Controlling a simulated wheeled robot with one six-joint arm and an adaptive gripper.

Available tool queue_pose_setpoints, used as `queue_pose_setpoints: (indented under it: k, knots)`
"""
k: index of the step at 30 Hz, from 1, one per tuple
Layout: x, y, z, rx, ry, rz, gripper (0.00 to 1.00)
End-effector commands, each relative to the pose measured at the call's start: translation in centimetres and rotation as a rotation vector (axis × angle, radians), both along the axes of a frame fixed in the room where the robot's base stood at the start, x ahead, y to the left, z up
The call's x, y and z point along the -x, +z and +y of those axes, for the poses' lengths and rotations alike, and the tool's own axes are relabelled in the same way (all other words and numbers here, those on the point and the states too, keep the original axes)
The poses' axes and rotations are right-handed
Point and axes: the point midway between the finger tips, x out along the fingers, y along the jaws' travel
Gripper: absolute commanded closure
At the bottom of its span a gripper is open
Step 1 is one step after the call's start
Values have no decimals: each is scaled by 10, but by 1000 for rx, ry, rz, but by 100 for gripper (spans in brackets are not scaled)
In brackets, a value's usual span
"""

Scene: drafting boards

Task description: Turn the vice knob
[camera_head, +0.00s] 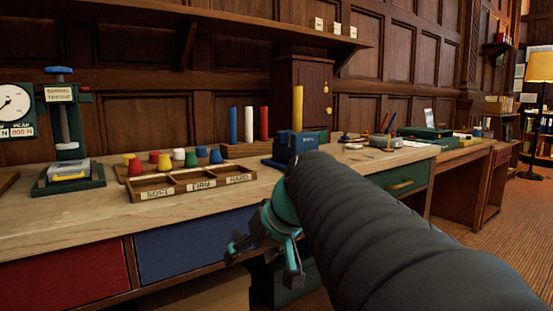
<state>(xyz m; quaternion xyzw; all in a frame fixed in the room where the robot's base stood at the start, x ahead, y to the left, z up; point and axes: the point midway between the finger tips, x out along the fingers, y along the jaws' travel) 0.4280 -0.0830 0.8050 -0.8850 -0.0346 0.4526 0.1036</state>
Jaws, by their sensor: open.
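A small blue vice (286,148) stands near the bench's front edge, right of centre, with an upright yellow rod (298,88) rising from it. I cannot make out the vice's knob; my dark sleeved arm covers the vice's lower right side. My gripper (264,262), teal with dark fingers, is open and empty. In the picture it is below and left of the vice, in front of the drawer fronts and apart from the vice.
A wooden tray (190,187) with labelled compartments lies left of the vice, with several coloured pegs behind it. A press with a blue knob (59,70) and a dial gauge (14,106) stand far left. The bench top (110,229) is bare along its left front.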

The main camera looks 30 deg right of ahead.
Motion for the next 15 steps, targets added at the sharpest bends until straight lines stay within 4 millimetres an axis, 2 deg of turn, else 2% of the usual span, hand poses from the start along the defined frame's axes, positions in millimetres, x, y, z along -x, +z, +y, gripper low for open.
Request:
queue_pose_setpoints:
  k: [1, 3, 7, 12, 15]
  knots:
    - [-15, 16, -26, -15, -16, -34, 27]
    - [-32, 41, -59, -28, -15, -94, 27]
    - [-53, 84, -127, -27, -11, -223, 27]
    - [-56, 133, -215, 20, 2, -392, 27]
    - [-49, 153, -253, 60, 10, -468, 27]
